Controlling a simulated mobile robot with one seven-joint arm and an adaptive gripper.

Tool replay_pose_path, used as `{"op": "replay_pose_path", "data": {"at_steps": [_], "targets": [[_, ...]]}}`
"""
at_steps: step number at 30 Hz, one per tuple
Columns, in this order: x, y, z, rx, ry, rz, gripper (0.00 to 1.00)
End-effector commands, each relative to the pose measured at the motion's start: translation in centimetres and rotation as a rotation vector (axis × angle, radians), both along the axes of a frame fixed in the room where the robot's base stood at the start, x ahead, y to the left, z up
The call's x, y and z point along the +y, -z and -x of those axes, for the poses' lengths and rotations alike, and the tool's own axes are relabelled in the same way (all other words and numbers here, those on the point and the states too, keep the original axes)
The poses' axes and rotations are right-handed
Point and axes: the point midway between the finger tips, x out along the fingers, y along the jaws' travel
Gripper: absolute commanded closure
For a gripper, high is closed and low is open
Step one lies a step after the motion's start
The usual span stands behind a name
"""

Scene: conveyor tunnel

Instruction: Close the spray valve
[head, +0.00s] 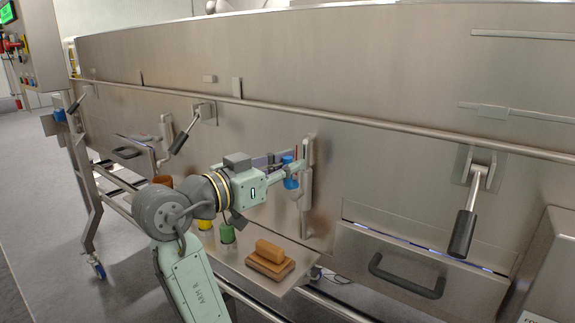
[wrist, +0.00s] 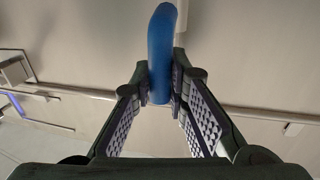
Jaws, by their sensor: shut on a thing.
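The spray valve's blue handle (head: 290,181) shows in the head view beside a vertical metal pipe (head: 308,175) on the steel tunnel wall. My gripper (head: 294,168) reaches it from the left. In the wrist view the blue handle (wrist: 161,45) stands upright as a long rounded bar, and the fingertips of my gripper (wrist: 162,88) are shut on its lower part, one on each side. The valve body is largely hidden behind my gripper in the head view.
Black-gripped levers (head: 463,232) and (head: 185,134) stick out from the wall. A drawer with a dark handle (head: 405,278) is at right. A shelf below my gripper holds a wooden brush (head: 269,258) and a green cup (head: 227,233). A rail (head: 400,138) runs along the wall.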

Motion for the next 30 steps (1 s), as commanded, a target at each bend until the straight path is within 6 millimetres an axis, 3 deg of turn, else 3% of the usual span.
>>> {"op": "replay_pose_path", "data": {"at_steps": [4,30], "targets": [[0.00,-0.01,0.01,0.000,0.000,0.000,1.00],[0.37,-0.02,-0.22,0.032,0.001,0.045,1.00]]}}
